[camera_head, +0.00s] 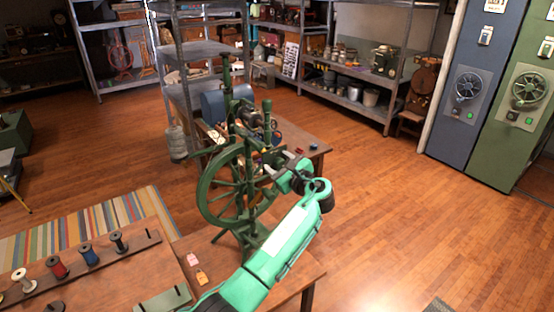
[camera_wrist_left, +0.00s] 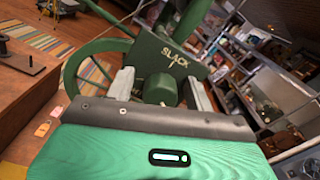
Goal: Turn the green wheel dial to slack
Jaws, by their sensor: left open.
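The green spinning wheel (camera_head: 222,190) stands on a wooden table in the middle of the head view. In the left wrist view its spoked wheel (camera_wrist_left: 72,72) is at the left. A green panel marked SLACK (camera_wrist_left: 174,56), with a small pale line under the word, faces the wrist camera. A round green dial (camera_wrist_left: 160,90) sits just below the marking. My left gripper (camera_head: 283,167) is open at the right side of the spinning wheel. Its two pale fingers stand on either side of the dial in the wrist view; I cannot tell whether they touch it.
Thread spools (camera_head: 57,267) stand on a rack on the front table, near pink and orange tags (camera_head: 202,278). A striped rug (camera_head: 95,225) lies at left. Metal shelves (camera_head: 350,95) line the back. Blue and green cabinets (camera_head: 527,95) stand at right. The floor at right is clear.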

